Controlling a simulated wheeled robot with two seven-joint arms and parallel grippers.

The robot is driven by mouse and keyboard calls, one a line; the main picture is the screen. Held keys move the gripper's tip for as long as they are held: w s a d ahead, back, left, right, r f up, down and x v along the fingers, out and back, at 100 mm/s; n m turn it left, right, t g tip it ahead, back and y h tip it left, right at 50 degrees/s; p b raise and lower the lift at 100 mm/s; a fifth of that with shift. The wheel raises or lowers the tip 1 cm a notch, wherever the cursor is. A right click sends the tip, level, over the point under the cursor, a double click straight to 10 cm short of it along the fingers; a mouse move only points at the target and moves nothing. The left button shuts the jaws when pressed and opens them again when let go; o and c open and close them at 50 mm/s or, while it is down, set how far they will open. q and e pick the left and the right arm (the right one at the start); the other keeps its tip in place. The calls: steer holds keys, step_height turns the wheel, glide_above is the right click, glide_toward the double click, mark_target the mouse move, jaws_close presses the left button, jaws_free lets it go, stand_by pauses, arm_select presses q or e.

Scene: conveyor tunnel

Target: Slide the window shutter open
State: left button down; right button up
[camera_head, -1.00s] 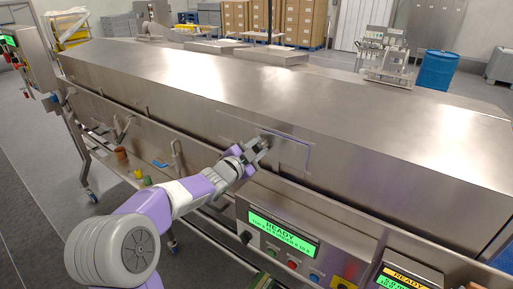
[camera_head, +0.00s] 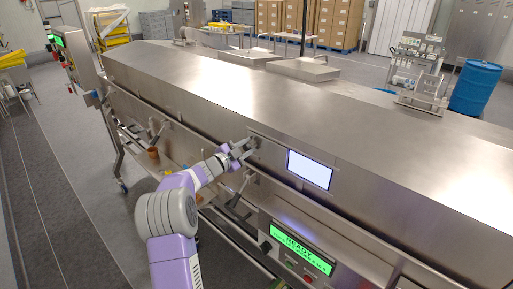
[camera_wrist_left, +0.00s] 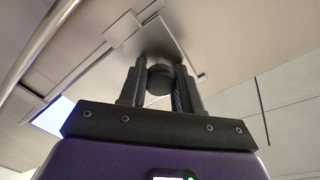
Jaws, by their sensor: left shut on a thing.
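The window (camera_head: 310,170) shows as a bright white rectangle in the side of the steel tunnel (camera_head: 390,200). The shutter (camera_head: 268,151) is a flat steel plate just left of the window, clear of most or all of it. My left gripper (camera_head: 246,147) is at the shutter, shut on its dark round knob (camera_wrist_left: 160,80), which sits between the two fingers in the wrist view. The shutter plate (camera_wrist_left: 155,38) is behind the knob there, and part of the lit window (camera_wrist_left: 52,117) shows at the left. My right gripper is not in view.
A control panel (camera_head: 297,248) with a green "READY" screen sits below the window. A bar handle (camera_head: 239,190) stands out from the tunnel's lower side beneath my left forearm. A blue drum (camera_head: 474,88) and a small equipment stand (camera_head: 419,80) are behind the tunnel.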

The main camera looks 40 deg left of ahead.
arm_select(q)
steer(key=shift+a+r, duration=0.15)
steer(key=shift+r, duration=0.15)
steer(key=c, duration=1.2)
jaws_free()
steer(key=o, duration=0.4)
steer(key=shift+a+f, duration=0.1)
steer(key=shift+f, duration=0.05)
steer(key=s, duration=0.2)
steer(key=s+b, duration=0.1)
steer(key=s, duration=0.4)
steer(key=shift+s+a, duration=0.25)
